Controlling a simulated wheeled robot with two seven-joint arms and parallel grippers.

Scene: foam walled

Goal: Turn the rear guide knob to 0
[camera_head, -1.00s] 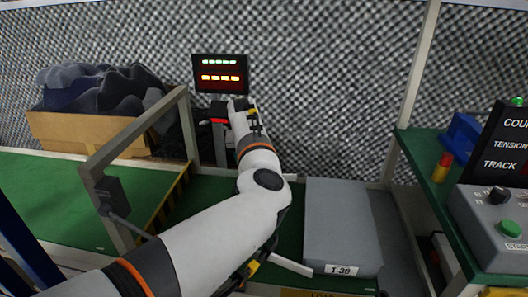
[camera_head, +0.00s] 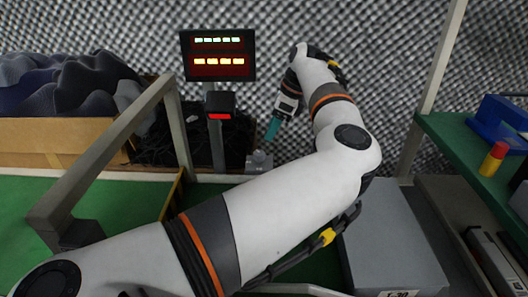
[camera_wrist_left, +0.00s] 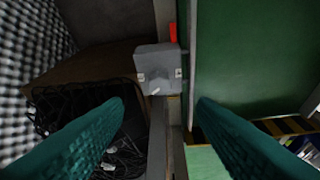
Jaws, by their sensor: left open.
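The rear guide knob (camera_wrist_left: 159,78) is on a small grey box straddling a narrow rail in the left wrist view. A short white mark shows at its lower edge; I cannot read its setting. The grey box also shows small in the head view (camera_head: 260,160) at the rear edge of the green bed. My left gripper (camera_head: 272,129) hangs down with teal fingers, above and slightly right of the box in the picture. In the left wrist view the gripper (camera_wrist_left: 159,108) is open, its fingers apart and empty, with the knob between and beyond them. The right gripper is out of view.
A post carries a lit display (camera_head: 218,55) and a smaller red-lit unit (camera_head: 220,105) left of my gripper. A grey metal frame (camera_head: 110,150) rises at left. Dark cables (camera_wrist_left: 80,125) lie behind the rail. A grey case (camera_head: 390,235) stands right of my arm.

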